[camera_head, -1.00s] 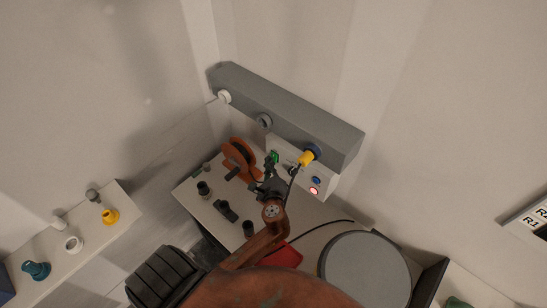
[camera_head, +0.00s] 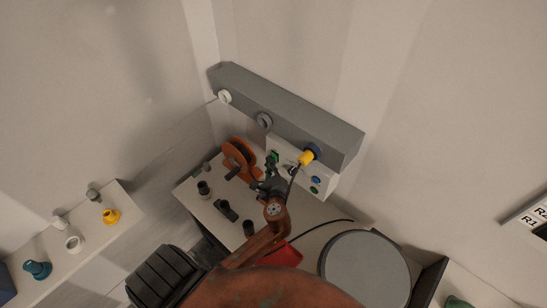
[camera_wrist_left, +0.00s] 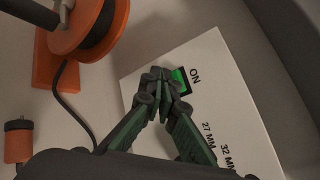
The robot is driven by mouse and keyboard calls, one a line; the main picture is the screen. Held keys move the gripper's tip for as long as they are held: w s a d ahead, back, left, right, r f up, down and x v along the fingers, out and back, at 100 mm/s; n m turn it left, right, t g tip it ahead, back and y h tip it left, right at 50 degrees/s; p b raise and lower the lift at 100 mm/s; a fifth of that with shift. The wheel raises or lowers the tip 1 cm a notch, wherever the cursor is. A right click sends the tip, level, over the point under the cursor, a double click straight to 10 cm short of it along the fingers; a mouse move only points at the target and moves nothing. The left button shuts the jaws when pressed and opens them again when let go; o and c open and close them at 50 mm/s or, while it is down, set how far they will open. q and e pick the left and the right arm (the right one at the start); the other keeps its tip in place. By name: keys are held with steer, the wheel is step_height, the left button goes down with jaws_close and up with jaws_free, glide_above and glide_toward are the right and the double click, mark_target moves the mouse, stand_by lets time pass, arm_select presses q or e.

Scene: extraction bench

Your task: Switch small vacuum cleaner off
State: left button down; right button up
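A white control box (camera_head: 327,184) stands on the bench under a grey duct. It carries a green switch (camera_head: 274,156), and the left wrist view shows this switch (camera_wrist_left: 182,79) beside the word ON. My left gripper (camera_head: 271,172) is at the box's left part. In the left wrist view its fingertips (camera_wrist_left: 164,80) are together, with nothing seen between them, right by the green switch and partly covering it. I cannot tell whether they touch it. A blue button and a dark greenish lamp (camera_head: 315,191) sit on the box's right end. No separate vacuum cleaner body can be made out.
An orange reel (camera_head: 239,158) stands left of the gripper; a cable runs from it. A grey round lid (camera_head: 366,272) is at front right. Small dark fittings stand on the bench.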

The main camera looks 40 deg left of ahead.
arm_select(q)
steer(key=shift+r, duration=0.2)
steer(key=shift+s+p, duration=0.45)
steer(key=shift+a, duration=0.1)
steer(key=s, duration=0.1)
steer(key=s+p, duration=0.1)
steer(key=s, duration=0.1)
steer(key=s+p, duration=0.1)
steer(key=s, duration=0.1)
steer(key=shift+a+r, duration=0.15)
steer(key=shift+r, duration=0.2)
stand_by(0.5)
